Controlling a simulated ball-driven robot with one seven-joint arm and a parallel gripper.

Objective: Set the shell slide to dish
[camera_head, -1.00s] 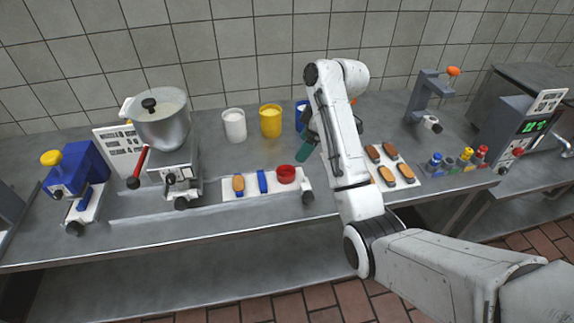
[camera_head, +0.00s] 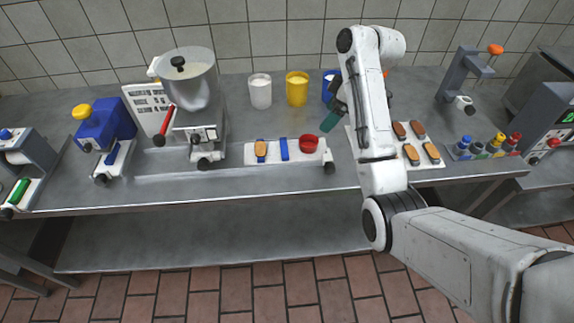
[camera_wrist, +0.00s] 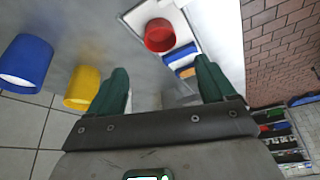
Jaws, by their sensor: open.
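A white slide board (camera_head: 273,158) lies near the front edge of the bench in the head view. It carries a tan oval shell (camera_head: 261,149) on the left, a blue strip (camera_head: 284,149) in the middle and a red round dish (camera_head: 308,144) on the right. A dark knob (camera_head: 329,167) sits at its right end. My gripper (camera_head: 328,124), with green fingers, is above and behind the board's right end. In the wrist view my gripper (camera_wrist: 161,68) is open and empty, with the red dish (camera_wrist: 159,38) and blue strip (camera_wrist: 180,53) beyond its fingers.
White (camera_head: 260,92), yellow (camera_head: 297,89) and blue (camera_head: 329,86) cups stand behind the board. A mixer (camera_head: 188,90) stands to its left. A white tray (camera_head: 428,163) with several brown ovals lies right of my arm, beside several coloured knobs (camera_head: 490,147).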

